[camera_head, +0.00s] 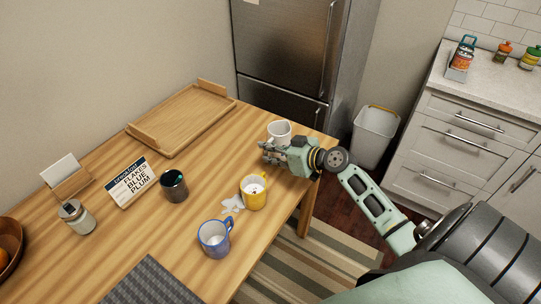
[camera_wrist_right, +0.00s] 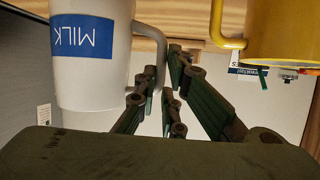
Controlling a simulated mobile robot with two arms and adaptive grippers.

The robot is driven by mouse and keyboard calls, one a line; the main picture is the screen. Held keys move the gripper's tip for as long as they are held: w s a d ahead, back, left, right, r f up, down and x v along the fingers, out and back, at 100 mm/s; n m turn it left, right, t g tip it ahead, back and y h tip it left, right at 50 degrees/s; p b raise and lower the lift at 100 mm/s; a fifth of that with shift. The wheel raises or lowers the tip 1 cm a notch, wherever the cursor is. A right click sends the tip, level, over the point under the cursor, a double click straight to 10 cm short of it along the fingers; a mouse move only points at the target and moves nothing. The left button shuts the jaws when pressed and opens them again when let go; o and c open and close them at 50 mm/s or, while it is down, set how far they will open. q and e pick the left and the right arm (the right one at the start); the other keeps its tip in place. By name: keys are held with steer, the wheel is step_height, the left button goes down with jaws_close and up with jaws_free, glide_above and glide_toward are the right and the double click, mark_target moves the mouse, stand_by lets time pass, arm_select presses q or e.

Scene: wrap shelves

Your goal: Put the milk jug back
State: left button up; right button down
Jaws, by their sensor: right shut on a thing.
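The milk jug (camera_head: 279,130) is white and stands at the far right of the wooden table, beside my right gripper (camera_head: 268,152). In the right wrist view the jug (camera_wrist_right: 90,75) shows a blue MILK label, upside down there, and a grey-white handle (camera_wrist_right: 152,36). My right gripper (camera_wrist_right: 168,68) is shut on the jug's handle. The jug looks upright. I cannot tell whether its base touches the table. My left gripper is in neither view.
A yellow mug (camera_head: 253,192) and a blue-rimmed mug (camera_head: 214,239) stand nearer, with a white spill (camera_head: 231,204) between them. A dark cup (camera_head: 174,186), a sign (camera_head: 131,182) and a glass jar (camera_head: 76,217) stand left. An empty wooden tray (camera_head: 184,118) lies at the back.

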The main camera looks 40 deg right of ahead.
steer(key=shift+f, duration=1.2)
steer(key=shift+f, duration=0.15)
steer(key=c, duration=1.9)
jaws_free()
steer(key=shift+o, duration=0.2)
